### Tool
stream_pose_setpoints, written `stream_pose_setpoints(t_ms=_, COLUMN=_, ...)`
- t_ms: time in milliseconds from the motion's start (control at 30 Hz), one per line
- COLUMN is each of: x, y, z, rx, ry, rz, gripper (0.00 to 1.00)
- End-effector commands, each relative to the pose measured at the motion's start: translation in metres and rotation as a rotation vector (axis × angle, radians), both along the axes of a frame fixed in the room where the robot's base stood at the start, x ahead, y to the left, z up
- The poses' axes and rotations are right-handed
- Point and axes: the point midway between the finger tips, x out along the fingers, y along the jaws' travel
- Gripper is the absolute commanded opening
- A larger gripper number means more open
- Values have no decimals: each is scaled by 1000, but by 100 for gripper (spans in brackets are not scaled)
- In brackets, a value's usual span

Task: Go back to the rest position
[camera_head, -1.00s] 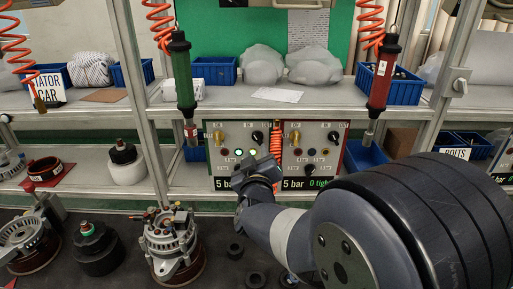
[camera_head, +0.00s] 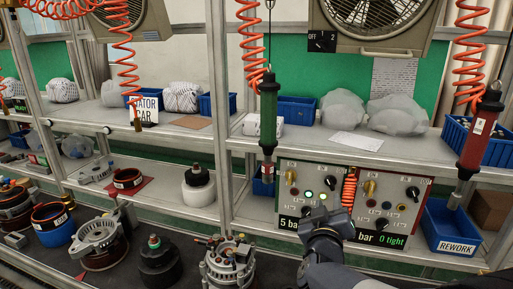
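My gripper (camera_head: 326,222) is at the lower right of the head view, in front of the control panel (camera_head: 310,196) with the green light. My arm comes up from the bottom edge behind it. The fingertips are dark, small and overlap the panel's lower part, so I cannot tell whether they are open or shut, or whether they touch the panel. I see no object held.
A green screwdriver (camera_head: 268,112) and a red screwdriver (camera_head: 481,135) hang on orange coils. An alternator (camera_head: 228,264) and a black stacked part (camera_head: 160,262) stand on the dark bench. A blue REWORK bin (camera_head: 450,228) is at right.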

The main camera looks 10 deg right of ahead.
Motion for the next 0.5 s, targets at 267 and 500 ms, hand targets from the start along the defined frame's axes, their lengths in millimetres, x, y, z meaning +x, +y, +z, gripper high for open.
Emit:
stream_pose_setpoints(t_ms=267, x=43, y=-19, z=0, rx=1, ry=2, rz=-2, gripper=32)
stream_pose_setpoints(t_ms=500, x=71, y=-30, z=1, rx=0, ry=0, rz=-1, gripper=32)
